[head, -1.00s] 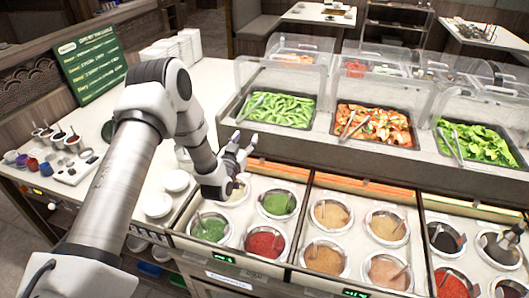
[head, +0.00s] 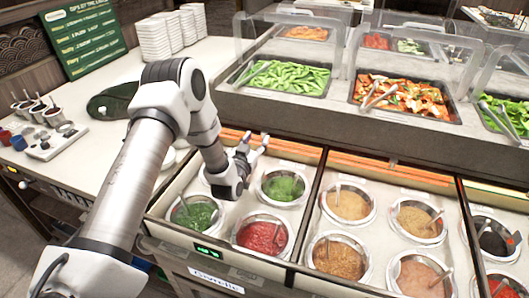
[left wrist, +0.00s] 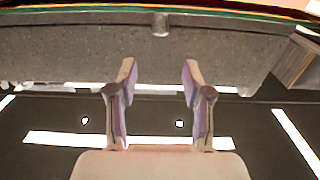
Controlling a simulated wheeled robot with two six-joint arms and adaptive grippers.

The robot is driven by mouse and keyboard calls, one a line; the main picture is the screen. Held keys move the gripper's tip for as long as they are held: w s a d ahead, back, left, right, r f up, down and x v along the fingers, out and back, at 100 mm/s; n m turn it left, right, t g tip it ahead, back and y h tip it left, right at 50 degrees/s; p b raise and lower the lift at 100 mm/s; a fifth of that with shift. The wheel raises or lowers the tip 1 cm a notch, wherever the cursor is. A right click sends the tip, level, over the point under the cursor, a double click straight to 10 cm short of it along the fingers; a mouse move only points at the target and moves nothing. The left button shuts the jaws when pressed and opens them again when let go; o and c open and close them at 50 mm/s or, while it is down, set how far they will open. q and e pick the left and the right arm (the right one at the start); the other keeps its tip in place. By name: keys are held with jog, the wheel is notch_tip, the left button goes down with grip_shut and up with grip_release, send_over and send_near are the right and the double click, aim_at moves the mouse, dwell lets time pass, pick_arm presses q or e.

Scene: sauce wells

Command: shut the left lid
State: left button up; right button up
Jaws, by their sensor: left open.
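The left sauce section holds round wells with green (head: 284,187), dark green (head: 196,214) and red (head: 263,235) sauces, all uncovered. Another well there is mostly hidden behind my left gripper (head: 254,146). That gripper is open and empty, above the back of this section. An orange strip (head: 295,148) runs along the section's back edge; I cannot tell whether it belongs to the left lid. In the left wrist view both fingers (left wrist: 157,92) stand apart with nothing between them. A grey speckled panel (left wrist: 90,55) with a small knob (left wrist: 160,24) lies beyond the fingertips.
Another section with tan sauces (head: 348,203) is to the right. Food trays under clear guards stand behind, including green pods (head: 285,78). White plates (head: 155,40), a green menu board (head: 85,38) and a cup rack (head: 50,143) are on the left counter.

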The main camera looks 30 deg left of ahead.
aim_at(263, 135)
pick_arm(q)
jog(key=w, duration=0.2)
jog(key=w+a+f, duration=0.1)
jog(key=w, duration=0.1)
jog(key=w+f, duration=0.1)
jog(key=w, duration=0.1)
jog(key=shift+w+a+f, duration=0.25)
jog(key=shift+w+a, duration=0.05)
jog(key=shift+w, duration=0.05)
jog(key=shift+w+a+f, duration=0.1)
jog(key=shift+w, duration=0.3)
grip_shut()
